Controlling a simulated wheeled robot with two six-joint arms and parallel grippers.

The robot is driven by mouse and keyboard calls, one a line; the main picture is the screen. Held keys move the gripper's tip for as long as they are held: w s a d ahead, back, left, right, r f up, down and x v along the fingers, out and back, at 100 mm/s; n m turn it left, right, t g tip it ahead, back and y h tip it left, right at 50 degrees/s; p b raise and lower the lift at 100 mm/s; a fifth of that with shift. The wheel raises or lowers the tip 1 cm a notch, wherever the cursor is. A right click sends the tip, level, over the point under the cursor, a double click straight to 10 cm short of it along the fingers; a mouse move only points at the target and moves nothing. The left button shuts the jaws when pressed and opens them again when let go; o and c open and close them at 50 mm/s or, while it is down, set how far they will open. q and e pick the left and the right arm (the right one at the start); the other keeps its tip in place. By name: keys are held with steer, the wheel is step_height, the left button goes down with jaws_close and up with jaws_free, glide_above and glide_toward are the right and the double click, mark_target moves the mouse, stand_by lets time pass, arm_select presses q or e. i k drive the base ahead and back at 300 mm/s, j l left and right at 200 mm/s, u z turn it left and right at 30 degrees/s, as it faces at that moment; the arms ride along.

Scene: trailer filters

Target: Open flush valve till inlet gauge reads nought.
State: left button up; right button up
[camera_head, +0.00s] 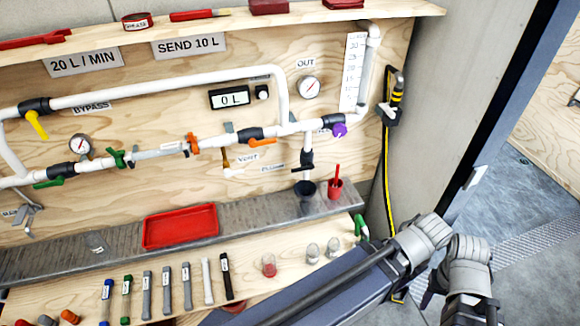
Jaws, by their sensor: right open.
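The flush valve (306,160) is a dark valve on a short white drop pipe right of centre, with a small label to its left that is hard to read. Its handle position is too small to tell. The left gauge (80,144), likely the inlet one, is a round white dial on the pipe; its reading is not legible. A second gauge (308,87) sits under an OUT label. My right gripper (484,312) is at the lower right, partly cut off by the bottom edge, open and well away from the valve. My left gripper is not in view.
A red tray (180,227) lies on the grey ledge. Orange, green, yellow and purple handles sit along the pipes. A post stands right.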

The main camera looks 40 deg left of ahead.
mark_target(310, 166)
steer(key=k+j, duration=0.8)
steer(key=j, duration=0.2)
